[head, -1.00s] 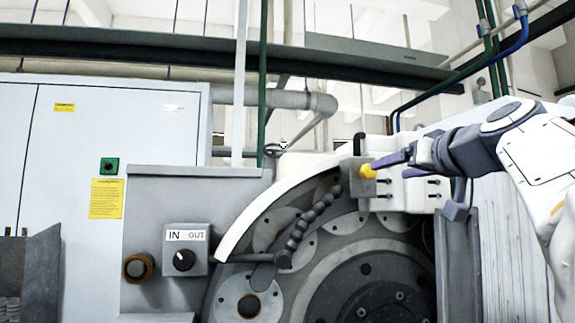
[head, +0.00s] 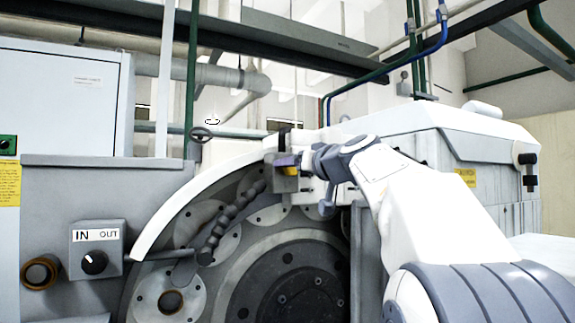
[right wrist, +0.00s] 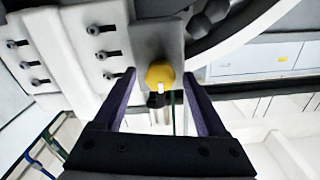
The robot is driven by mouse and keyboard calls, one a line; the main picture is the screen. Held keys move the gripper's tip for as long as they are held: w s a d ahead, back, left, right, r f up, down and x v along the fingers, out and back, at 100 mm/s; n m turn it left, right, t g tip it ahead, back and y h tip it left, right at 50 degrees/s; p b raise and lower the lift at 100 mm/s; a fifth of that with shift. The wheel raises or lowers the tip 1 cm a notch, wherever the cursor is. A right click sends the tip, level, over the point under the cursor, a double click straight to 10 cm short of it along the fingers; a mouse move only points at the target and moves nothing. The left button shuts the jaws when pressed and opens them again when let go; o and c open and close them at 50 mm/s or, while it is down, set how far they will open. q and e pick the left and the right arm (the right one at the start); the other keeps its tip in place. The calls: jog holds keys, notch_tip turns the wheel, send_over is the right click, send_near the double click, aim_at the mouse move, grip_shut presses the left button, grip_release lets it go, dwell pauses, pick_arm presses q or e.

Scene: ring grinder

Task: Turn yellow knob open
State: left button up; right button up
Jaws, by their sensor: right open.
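The yellow knob (head: 290,171) sits on a small grey block (head: 287,184) at the upper right of the grinder's round face. It also shows in the right wrist view (right wrist: 159,77), with a small white mark on its lower edge. My right gripper (head: 286,160) reaches in from the right, and its purple finger partly covers the knob in the head view. In the right wrist view the two fingers of my right gripper (right wrist: 159,88) are apart, one on each side of the knob, with gaps between. My left gripper is not in view.
A curved white guard (head: 190,195) and a segmented grey hose (head: 232,222) lie left of the knob. A grey box with an IN/OUT switch (head: 95,262) is at the lower left. White slotted brackets with bolts (right wrist: 85,45) stand close beside the knob.

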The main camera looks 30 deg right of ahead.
grip_shut()
jog(key=shift+d+f+m+p, duration=0.1)
jog(key=shift+m+p, duration=0.4)
jog(key=shift+m, duration=5.35)
jog(key=shift+d+f+m+p, duration=0.1)
jog(key=shift+m+p, duration=0.4)
jog(key=shift+m, duration=5.35)
jog(key=shift+f, duration=0.1)
